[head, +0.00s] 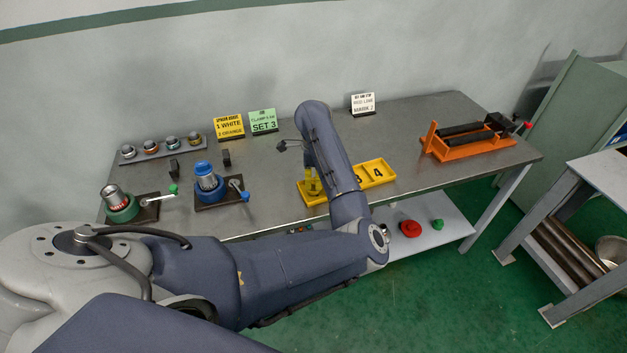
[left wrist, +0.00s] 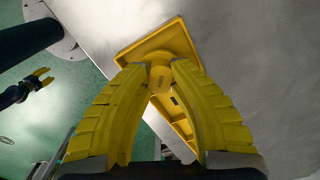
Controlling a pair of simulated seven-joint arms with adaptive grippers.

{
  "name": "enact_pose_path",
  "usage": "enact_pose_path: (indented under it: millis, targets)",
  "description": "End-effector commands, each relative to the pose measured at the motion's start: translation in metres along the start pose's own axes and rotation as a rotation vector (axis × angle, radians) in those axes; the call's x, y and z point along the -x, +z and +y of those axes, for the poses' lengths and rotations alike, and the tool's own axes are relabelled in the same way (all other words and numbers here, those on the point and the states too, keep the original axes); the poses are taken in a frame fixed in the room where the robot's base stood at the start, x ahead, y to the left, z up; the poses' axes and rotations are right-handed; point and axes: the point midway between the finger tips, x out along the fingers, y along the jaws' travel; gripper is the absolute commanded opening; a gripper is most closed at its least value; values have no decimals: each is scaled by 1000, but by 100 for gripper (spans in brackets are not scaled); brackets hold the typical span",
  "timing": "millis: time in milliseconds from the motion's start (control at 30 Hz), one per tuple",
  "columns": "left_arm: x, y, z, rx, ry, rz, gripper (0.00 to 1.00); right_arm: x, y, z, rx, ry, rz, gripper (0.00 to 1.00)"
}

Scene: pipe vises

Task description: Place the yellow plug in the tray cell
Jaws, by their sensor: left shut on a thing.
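The yellow plug (left wrist: 160,79) shows in the left wrist view as a short round piece between my left fingertips. My left gripper (left wrist: 159,70) is shut on it. The yellow tray (left wrist: 178,38) lies behind the plug in that view. In the head view the tray (head: 389,172) sits near the table's front edge, with cells marked 3 and 4 visible. My left gripper (head: 313,183) is over the tray's left end there, and my arm hides the tray's middle. I cannot tell whether the plug touches the cell floor. My right gripper (left wrist: 44,77) shows small and open at the left of the wrist view.
Two vises, a green one (head: 121,207) and a blue one (head: 207,181), stand left of the tray. A rack of fittings (head: 160,150) and sign cards (head: 263,121) stand behind. An orange stand (head: 466,146) with dark bars is at right. The table between tray and stand is clear.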

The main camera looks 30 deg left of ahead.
Motion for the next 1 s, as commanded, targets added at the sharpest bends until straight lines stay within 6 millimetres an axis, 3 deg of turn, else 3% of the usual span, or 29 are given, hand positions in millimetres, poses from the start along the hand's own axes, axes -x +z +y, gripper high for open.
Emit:
enact_pose_path:
  millis: [400,433,600,1000]
  targets:
    - [-3,0,0,0,-1,0,0,0,0,0,1,0,-1,44]
    - [-4,0,0,0,-1,0,24,0,1,0,1,0,-1,44]
    - [-3,0,0,0,-1,0,44,0,0,0,1,0,-1,44]
    - [5,-1,-1,1,-2,2,46,0,0,0,1,0,-1,44]
